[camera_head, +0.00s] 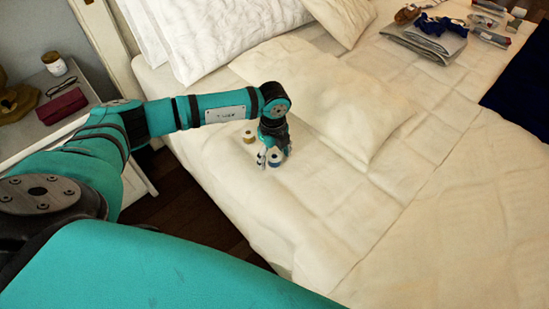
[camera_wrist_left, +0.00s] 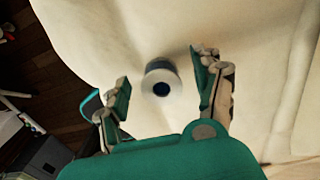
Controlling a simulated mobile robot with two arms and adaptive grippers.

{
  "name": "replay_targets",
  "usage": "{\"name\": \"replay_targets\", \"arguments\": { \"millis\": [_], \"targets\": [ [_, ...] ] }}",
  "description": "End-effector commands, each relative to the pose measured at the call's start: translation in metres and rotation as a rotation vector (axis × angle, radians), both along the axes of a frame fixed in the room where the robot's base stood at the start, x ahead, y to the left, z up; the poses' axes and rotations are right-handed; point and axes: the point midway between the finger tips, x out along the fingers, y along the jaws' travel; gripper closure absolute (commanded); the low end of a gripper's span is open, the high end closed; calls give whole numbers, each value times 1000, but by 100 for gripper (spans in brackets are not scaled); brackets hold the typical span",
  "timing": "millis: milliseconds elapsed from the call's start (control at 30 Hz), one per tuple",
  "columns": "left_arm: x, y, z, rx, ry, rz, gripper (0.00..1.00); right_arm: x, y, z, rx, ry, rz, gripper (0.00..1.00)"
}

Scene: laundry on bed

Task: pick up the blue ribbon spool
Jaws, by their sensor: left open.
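The blue ribbon spool (camera_head: 275,159) stands on the white bed cover near the bed's left edge, with pale ends and a dark blue band. It also shows in the left wrist view (camera_wrist_left: 160,78), seen from above with a dark centre hole. My left gripper (camera_head: 272,155) is directly over it and pointing down. In the left wrist view the open fingers (camera_wrist_left: 165,88) stand on either side of the spool, with a gap on both sides. My right gripper is not in view.
A second spool, tan or gold (camera_head: 249,136), stands close to the left of my gripper. Pillows (camera_head: 320,95) lie behind. Folded clothes (camera_head: 428,40) lie at the far right. A nightstand (camera_head: 20,128) with a jar (camera_head: 54,63) and a dark red pouch (camera_head: 62,105) stands left.

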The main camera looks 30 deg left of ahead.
Motion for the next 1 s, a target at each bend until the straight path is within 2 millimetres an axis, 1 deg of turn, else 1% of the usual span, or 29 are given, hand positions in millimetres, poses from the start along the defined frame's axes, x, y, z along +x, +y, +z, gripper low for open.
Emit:
{"name": "replay_targets", "arguments": {
  "millis": [233, 500, 567, 600, 867, 1000],
  "targets": [
    [0, 0, -2, -1, -1, -1, 33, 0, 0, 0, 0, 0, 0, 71],
    [0, 0, -2, -1, -1, 0, 68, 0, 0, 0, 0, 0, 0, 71],
    [0, 0, -2, -1, -1, 0, 76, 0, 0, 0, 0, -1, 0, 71],
    [0, 0, -2, -1, -1, 0, 78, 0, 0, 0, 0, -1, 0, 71],
    [0, 0, -1, -1, -1, 0, 78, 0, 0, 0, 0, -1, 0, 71],
    [0, 0, 6, 0, -1, 0, 78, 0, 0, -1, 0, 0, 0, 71]
  ]
}}
